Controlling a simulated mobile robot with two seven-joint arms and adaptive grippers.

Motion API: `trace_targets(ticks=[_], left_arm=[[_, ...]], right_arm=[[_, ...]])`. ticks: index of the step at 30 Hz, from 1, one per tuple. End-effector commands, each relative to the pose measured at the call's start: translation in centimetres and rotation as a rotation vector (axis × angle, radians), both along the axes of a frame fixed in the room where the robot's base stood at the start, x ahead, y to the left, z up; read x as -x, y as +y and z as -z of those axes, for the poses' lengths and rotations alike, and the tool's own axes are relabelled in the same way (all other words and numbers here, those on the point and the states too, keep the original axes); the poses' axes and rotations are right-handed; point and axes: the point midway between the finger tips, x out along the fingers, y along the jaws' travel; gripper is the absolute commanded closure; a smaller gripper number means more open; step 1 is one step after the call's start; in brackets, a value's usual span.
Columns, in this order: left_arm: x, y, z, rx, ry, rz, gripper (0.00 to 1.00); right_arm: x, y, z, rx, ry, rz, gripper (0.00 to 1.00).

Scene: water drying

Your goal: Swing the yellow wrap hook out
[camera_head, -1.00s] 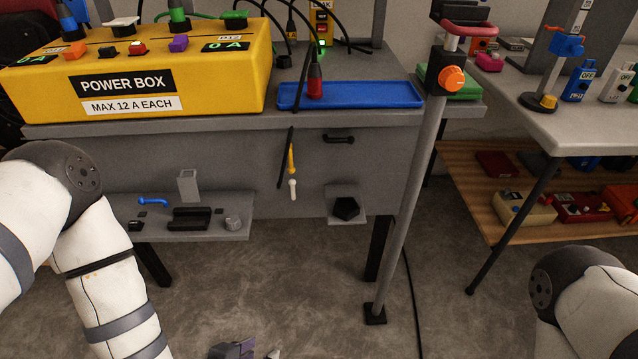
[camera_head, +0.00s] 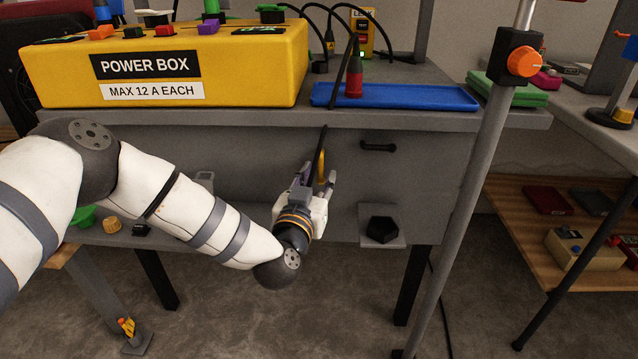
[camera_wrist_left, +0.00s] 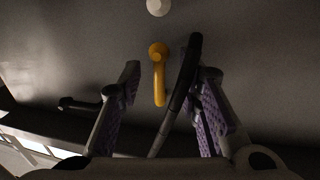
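The yellow wrap hook (camera_head: 322,165) is on the grey front panel of the workbench, below the blue tray, and my left gripper partly covers it. In the left wrist view the hook (camera_wrist_left: 158,75) shows as a rounded yellow arm running from a round end. My left gripper (camera_head: 318,178) is at the hook, with its fingers apart. In the wrist view the hook lies between the two fingertips (camera_wrist_left: 162,80), with gaps visible; contact cannot be told. A dark cord-like piece (camera_wrist_left: 182,85) runs beside the hook, near the right finger. My right gripper is out of view.
A white knob (camera_wrist_left: 158,6) sits in line with the hook. A black drawer handle (camera_head: 378,147) and a small ledge with a black piece (camera_head: 382,229) are to the right. The yellow power box (camera_head: 170,62) and blue tray (camera_head: 395,97) stand above. A grey post (camera_head: 470,185) stands farther right.

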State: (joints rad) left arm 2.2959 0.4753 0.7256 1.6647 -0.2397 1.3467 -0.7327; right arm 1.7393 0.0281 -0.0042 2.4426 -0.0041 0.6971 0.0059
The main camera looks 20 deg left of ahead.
Motion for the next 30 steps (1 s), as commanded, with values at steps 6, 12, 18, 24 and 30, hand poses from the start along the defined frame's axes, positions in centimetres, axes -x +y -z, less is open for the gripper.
trace_targets(ticks=[6,12,18,24,30], left_arm=[[-0.17,-0.02,-0.05,0.000,0.000,0.001,0.69],[-0.14,-0.03,-0.02,0.000,0.001,0.001,1.00],[-0.12,-0.02,0.01,0.000,0.001,0.001,1.00],[-0.25,-0.13,0.09,0.025,-0.005,0.001,1.00],[-0.84,-0.55,0.23,0.120,-0.032,0.003,1.00]], right_arm=[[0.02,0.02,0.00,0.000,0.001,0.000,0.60],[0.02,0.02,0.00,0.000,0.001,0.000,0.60],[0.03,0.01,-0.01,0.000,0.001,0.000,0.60],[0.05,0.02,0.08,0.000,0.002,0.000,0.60],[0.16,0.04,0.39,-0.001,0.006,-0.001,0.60]])
